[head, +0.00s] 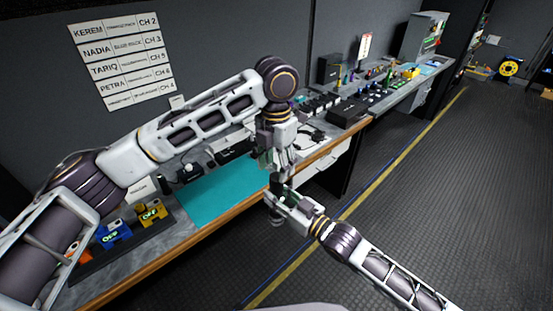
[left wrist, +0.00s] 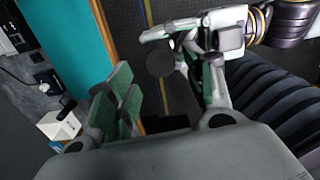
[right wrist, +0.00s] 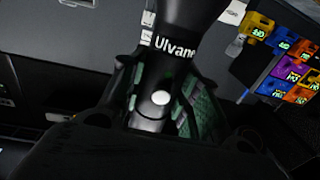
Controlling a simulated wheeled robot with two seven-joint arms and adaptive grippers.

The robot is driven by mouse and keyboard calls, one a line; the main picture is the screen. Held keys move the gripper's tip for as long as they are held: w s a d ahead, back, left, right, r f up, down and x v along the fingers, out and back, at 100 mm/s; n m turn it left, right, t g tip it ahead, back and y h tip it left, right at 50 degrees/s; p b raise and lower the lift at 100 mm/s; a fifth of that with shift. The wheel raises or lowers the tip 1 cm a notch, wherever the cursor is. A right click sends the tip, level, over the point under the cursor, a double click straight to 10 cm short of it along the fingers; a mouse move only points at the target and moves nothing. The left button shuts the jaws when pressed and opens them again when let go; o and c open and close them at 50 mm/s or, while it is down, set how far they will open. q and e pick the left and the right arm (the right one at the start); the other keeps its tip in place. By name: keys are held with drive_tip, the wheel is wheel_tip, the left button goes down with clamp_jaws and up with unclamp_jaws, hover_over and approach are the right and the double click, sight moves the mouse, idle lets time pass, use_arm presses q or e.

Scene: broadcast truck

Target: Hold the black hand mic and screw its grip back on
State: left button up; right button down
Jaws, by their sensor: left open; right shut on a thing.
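The black hand mic (right wrist: 160,98), with the white lettering "Ulvane" and a round white button, is between my right gripper's green-padded fingers in the right wrist view. My right gripper (head: 277,201) is shut on it in front of the bench edge. In the head view the mic stands roughly upright, with its dark upper part (head: 277,185) under my left gripper (head: 279,174). My left gripper is open and empty, pointing down. In the left wrist view a round dark end of the mic (left wrist: 160,63) shows between and beyond its spread fingers. I cannot make out a separate grip.
The bench with a wooden edge (head: 150,261) carries a teal mat (head: 212,190), a rack of coloured packs (head: 152,213) at the near left, and black cases farther along. A labelled list (head: 120,62) hangs on the wall.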

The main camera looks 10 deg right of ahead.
use_arm(q)
drive_tip(key=n, duration=0.4)
drive_tip(key=shift+r+n, duration=0.1)
drive_tip(key=shift+n, duration=0.3)
drive_tip(key=n, duration=0.4)
drive_tip(key=shift+n, duration=0.4)
drive_tip(key=n, duration=0.5)
drive_tip(key=shift+r, duration=0.15)
drive_tip(key=n, duration=0.5)
drive_tip(key=shift+w+r, duration=0.1)
drive_tip(key=n, duration=0.4)
drive_tip(key=shift+n, duration=0.3)
drive_tip(key=n, duration=0.5)
drive_tip(key=shift+r, duration=0.15)
drive_tip(key=n, duration=0.5)
drive_tip(key=shift+r, duration=0.1)
drive_tip(key=n, duration=0.4)
drive_tip(key=shift+n, duration=0.4)
